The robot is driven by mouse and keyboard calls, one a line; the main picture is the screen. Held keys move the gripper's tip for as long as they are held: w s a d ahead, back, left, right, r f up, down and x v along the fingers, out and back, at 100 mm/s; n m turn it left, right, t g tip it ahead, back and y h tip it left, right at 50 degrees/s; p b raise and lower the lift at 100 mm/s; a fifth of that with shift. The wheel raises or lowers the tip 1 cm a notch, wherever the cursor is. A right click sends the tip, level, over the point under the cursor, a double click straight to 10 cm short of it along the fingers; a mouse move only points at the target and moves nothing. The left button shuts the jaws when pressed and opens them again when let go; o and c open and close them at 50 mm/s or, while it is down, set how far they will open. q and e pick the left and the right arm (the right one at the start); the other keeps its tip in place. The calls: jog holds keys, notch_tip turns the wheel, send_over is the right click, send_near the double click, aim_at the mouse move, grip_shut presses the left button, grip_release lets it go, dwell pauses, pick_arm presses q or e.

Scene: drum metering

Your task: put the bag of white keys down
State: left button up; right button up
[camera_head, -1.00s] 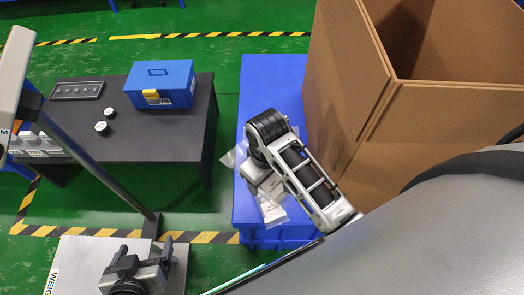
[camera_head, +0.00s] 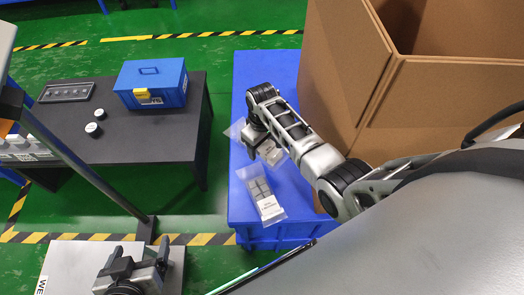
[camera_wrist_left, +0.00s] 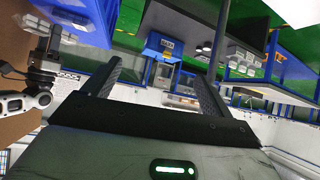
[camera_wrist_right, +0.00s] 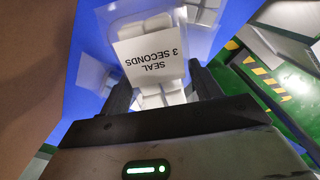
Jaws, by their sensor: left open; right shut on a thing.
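The bag of white keys (camera_wrist_right: 150,70) is clear plastic with white pieces and a label reading "SEAL 3 SECONDS". My right gripper (camera_wrist_right: 160,88) is shut on it, over the blue table. In the head view my right gripper (camera_head: 262,143) hides most of the bag, with a clear corner (camera_head: 236,129) showing at its left. I cannot tell whether the bag touches the tabletop. My left gripper (camera_head: 136,262) is open and empty above the grey weighing platform; its spread fingers also show in the left wrist view (camera_wrist_left: 157,75).
The blue table (camera_head: 240,80) also bears a bag of grey keys (camera_head: 262,195) near its front. A large open cardboard box (camera_head: 345,75) stands to its right. Left is a black table (camera_head: 165,125) with a blue toolbox (camera_head: 152,84). A slanted post (camera_head: 95,175) rises beside the platform (camera_head: 60,262).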

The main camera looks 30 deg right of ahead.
aim_at(262, 151)
notch_tip(262, 151, down, 3)
jog(key=shift+r, duration=0.1)
jog(key=shift+f+b, duration=0.35)
jog(key=shift+b, duration=0.1)
jog(key=shift+f, duration=0.35)
jog(key=o, duration=1.1)
